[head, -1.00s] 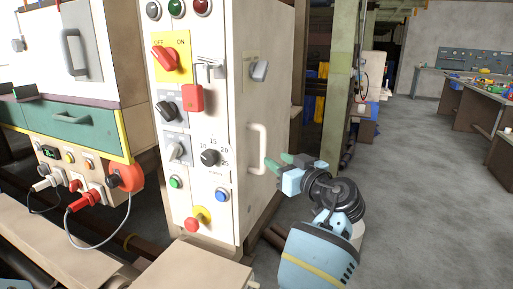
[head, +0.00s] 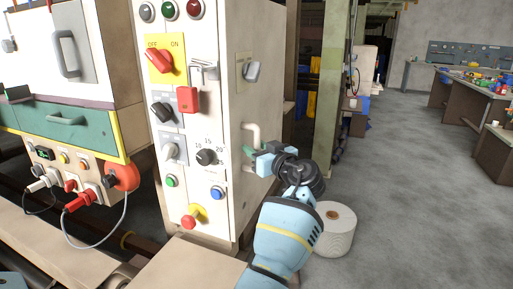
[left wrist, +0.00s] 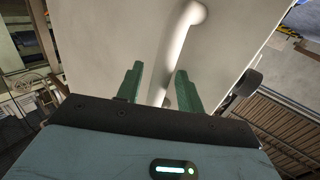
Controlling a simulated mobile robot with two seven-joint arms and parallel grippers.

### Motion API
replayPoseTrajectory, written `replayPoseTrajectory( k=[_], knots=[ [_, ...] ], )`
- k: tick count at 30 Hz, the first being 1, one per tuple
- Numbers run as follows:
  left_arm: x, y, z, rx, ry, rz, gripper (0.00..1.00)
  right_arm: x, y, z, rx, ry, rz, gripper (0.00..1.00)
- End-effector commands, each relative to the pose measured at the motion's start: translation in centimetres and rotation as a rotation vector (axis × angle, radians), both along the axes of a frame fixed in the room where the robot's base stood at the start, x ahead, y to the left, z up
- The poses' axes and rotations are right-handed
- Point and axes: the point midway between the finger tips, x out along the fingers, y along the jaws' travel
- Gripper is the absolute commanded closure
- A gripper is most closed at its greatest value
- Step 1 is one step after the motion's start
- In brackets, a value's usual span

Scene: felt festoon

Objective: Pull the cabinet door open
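The cabinet is a tall cream control box. Its right-hand face (head: 235,110) carries a pale vertical bar handle (head: 256,128) and a grey rotary latch (head: 250,71), and it looks closed. My left gripper (head: 249,151) is at the lower part of the handle. In the left wrist view its two green fingers (left wrist: 158,88) are apart, with the handle (left wrist: 176,45) running between them. A gap shows beside the handle, so the fingers are not closed on it. The handle's lower end is hidden behind the gripper. My right gripper is not in view.
The cabinet front (head: 190,120) has knobs, a red lever and buttons. A white roll (head: 337,232) stands on the floor right of my forearm. A green drawer unit (head: 70,125) with cables is at left. Open grey floor (head: 410,200) lies to the right.

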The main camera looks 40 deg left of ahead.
Motion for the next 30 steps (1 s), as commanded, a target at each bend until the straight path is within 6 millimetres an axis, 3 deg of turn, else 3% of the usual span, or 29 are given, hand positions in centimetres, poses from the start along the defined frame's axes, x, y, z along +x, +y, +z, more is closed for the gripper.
replayPoseTrajectory(
  k=[7,15,30],
  knots=[
    [0.03,0.05,-0.05,0.000,0.000,-0.001,0.64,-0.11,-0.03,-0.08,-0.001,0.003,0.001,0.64],
    [0.02,0.03,-0.05,0.000,0.000,0.000,0.99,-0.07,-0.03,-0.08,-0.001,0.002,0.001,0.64],
    [0.11,0.02,-0.33,0.000,0.003,0.014,1.00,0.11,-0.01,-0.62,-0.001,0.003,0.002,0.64]
  ],
)
